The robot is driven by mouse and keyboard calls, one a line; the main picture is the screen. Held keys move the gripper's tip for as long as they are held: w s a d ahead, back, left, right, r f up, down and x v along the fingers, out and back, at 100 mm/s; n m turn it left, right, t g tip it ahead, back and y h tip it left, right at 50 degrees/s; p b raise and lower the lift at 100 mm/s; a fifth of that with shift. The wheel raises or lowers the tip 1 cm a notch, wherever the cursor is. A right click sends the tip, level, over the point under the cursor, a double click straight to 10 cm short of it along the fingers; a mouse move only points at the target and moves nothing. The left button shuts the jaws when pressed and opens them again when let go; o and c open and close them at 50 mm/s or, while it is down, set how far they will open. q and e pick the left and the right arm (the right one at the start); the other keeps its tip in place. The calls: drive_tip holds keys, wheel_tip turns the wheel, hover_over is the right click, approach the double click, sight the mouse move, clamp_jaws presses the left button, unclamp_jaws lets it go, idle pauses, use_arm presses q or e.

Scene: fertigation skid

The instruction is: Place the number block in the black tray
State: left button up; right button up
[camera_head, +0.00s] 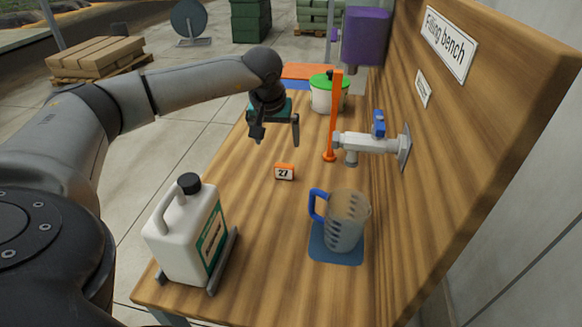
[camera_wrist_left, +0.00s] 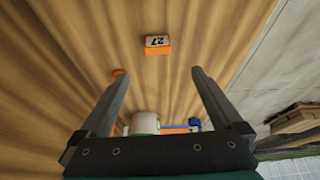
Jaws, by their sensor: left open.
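The number block (camera_head: 284,172) is small and orange with a white face marked 27. It lies on the bare wooden bench top, and it also shows in the left wrist view (camera_wrist_left: 158,46), beyond the fingertips. My left gripper (camera_head: 277,137) is open and empty above the bench, behind the block in the head view and apart from it. Its two fingers also show in the left wrist view (camera_wrist_left: 160,73), with nothing between them. I cannot make out a black tray in either view. My right gripper is not in view.
A white jug (camera_head: 186,235) stands front left against dark rails. A measuring cup (camera_head: 346,222) stands on a blue mat (camera_head: 336,256). A valve (camera_head: 365,143) juts from the back panel beside an orange post (camera_head: 334,115). A green-lidded bucket (camera_head: 328,96) stands farther back.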

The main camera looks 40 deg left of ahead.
use_arm(q)
drive_tip(key=b, duration=0.1)
hover_over(284, 166)
drive_tip(key=s, duration=0.2)
drive_tip(key=f, duration=0.8)
drive_tip(key=shift+d, duration=0.35)
drive_tip(key=shift+b+x, duration=0.8)
drive_tip(key=shift+x, duration=2.45)
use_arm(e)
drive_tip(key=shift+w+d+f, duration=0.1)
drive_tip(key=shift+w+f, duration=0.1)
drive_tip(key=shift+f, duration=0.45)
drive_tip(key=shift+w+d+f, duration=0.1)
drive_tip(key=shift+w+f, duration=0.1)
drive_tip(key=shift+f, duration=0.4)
use_arm(q)
drive_tip(key=shift+d, duration=0.1)
drive_tip(key=shift+c, duration=0.2)
drive_tip(key=c, duration=1.5)
drive_tip(key=shift+o, duration=0.2)
wheel_tip(284, 166, up, 20)
drive_tip(key=p, duration=0.2)
drive_tip(key=shift+p, duration=0.4)
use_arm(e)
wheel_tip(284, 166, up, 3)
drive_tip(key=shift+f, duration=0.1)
